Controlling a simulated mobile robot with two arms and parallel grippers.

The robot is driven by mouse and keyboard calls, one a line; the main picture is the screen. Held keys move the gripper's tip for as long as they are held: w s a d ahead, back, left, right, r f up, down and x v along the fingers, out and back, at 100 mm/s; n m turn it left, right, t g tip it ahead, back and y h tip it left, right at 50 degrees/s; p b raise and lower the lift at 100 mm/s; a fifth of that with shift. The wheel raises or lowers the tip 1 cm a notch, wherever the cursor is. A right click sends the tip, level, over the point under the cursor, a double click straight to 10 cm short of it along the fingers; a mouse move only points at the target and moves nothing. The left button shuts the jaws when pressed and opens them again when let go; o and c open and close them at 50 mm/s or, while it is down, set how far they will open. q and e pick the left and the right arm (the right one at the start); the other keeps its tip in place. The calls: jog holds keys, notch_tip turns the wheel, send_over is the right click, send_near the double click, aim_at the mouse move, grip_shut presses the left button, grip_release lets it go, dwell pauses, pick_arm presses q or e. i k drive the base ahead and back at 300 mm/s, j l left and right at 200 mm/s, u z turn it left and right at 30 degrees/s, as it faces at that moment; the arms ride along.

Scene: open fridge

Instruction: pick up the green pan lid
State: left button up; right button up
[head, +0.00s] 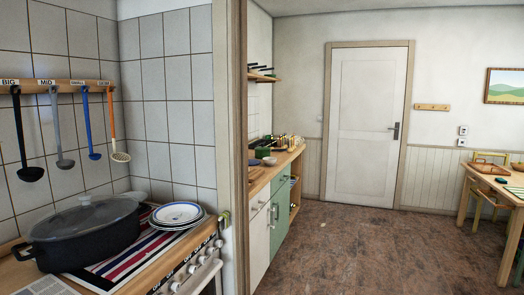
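No green pan lid can be made out for certain. A small green item (262,152) stands on the far counter, too small to tell whether it is a lid or a pan. Another small greenish item (268,75) is at the wall shelf, among dark-handled things. A dark pot (85,240) with a clear, grey-looking lid (84,215) stands on the near counter at the left. Neither of my grippers is in view.
Ladles hang from a rack (60,86) above. A wall edge (232,130) separates this from the far counter (268,173). Brown floor (360,245) is open toward the white door (366,125); a table (512,193) stands right.

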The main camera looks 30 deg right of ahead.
aim_at(262, 148)
jog(key=i+l+z, duration=0.1)
jog(key=l, duration=0.15)
jog(key=i+l+z, duration=1.25)
jog(key=i+z, duration=0.4)
jog(key=i, duration=0.75)
jog(key=i+l+u, duration=0.1)
jog(key=i, duration=0.65)
jog(key=i+l, duration=0.15)
jog(key=i, duration=0.55)
jog(key=i+u, duration=0.4)
jog(key=i+l+u, duration=0.1)
jog(key=i+u, duration=0.35)
jog(key=i+l+u, duration=0.4)
jog(key=i+j, duration=0.1)
